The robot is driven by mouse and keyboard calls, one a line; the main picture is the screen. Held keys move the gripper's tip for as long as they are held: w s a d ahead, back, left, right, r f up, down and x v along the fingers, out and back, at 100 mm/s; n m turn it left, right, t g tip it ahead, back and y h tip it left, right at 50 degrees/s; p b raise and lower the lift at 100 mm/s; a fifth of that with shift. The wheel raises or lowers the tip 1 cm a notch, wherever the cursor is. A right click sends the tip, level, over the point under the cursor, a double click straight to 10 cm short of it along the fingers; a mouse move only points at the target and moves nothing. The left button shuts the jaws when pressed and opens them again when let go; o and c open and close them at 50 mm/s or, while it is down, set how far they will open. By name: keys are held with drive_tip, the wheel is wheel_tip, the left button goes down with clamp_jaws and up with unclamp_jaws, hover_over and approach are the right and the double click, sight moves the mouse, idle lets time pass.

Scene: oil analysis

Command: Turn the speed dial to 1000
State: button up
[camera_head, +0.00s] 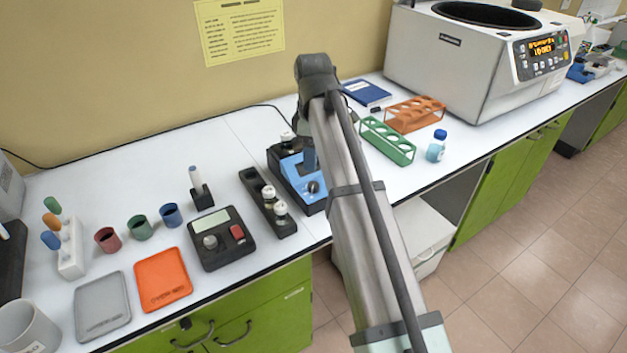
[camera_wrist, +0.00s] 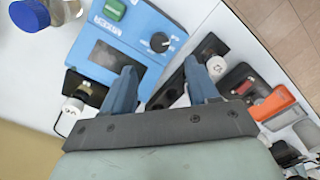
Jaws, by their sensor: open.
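The blue machine (camera_head: 284,172) stands near the table's front edge, partly hidden by my arm. Its round black dial with a pale pointer mark (camera_wrist: 159,42) shows in the wrist view, and also in the head view (camera_head: 313,187); the numbers around it are too small to read. My gripper (camera_wrist: 160,66) is open and empty. Its two blue fingers are spread above the machine's edge, with the dial just beyond the fingertips and apart from them. In the head view my gripper (camera_head: 309,158) is mostly hidden behind my arm. A green switch (camera_wrist: 114,8) sits on the same panel.
A black vial rack (camera_head: 257,198) stands close left of the machine, beside a black box (camera_head: 222,250) with a grey knob and red button. A green rack (camera_head: 387,143) and blue-capped bottle (camera_head: 437,148) stand to the right. A centrifuge (camera_head: 450,60) is at the back.

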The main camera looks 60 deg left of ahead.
sight(314, 184)
wheel_tip(314, 184, down, 9)
idle(0.4)
drive_tip(key=c, duration=1)
